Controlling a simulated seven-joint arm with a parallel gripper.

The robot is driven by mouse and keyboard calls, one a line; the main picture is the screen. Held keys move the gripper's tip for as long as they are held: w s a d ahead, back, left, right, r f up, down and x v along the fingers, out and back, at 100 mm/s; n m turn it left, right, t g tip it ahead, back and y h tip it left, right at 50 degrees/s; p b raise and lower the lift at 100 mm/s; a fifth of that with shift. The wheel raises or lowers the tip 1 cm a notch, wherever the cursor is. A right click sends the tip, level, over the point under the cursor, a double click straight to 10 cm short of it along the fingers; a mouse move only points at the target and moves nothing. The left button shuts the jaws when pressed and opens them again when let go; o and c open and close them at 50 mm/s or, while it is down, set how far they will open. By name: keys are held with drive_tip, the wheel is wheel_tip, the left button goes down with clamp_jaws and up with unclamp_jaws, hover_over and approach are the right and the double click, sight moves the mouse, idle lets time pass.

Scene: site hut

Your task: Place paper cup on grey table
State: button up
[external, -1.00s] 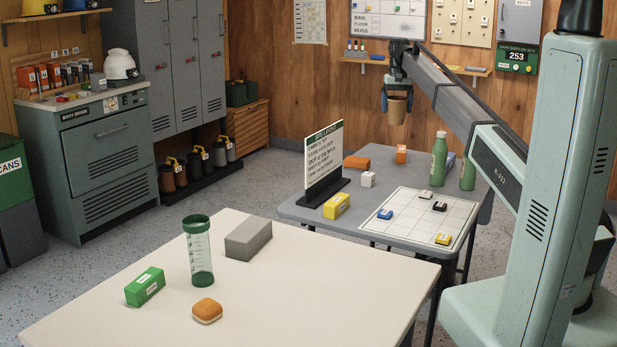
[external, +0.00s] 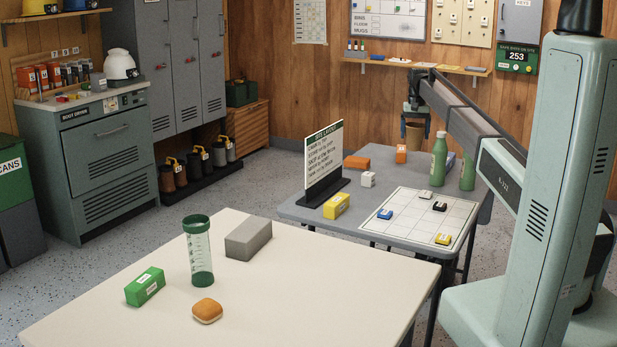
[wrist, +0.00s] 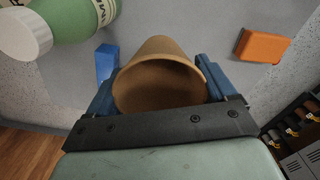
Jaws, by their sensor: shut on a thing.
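The brown paper cup (external: 413,135) is between the fingers of my gripper (external: 413,112), near the far edge of the grey table (external: 398,178). In the wrist view the cup (wrist: 160,75) fills the space between the blue fingers, its open mouth toward the camera. My gripper is shut on it.
A sign (external: 324,160), a yellow block (external: 336,206) and a gridded mat (external: 408,228) are nearer the front. A cream table (external: 300,285) stands in front.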

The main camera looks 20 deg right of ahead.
wheel_tip(320, 180, down, 10)
drive_tip(key=shift+f, duration=0.25)
idle(0.4)
drive_tip(key=o, duration=0.8)
drive_tip(key=shift+f, duration=0.1)
wheel_tip(320, 180, up, 12)
drive_tip(key=shift+r, duration=0.15)
idle(0.4)
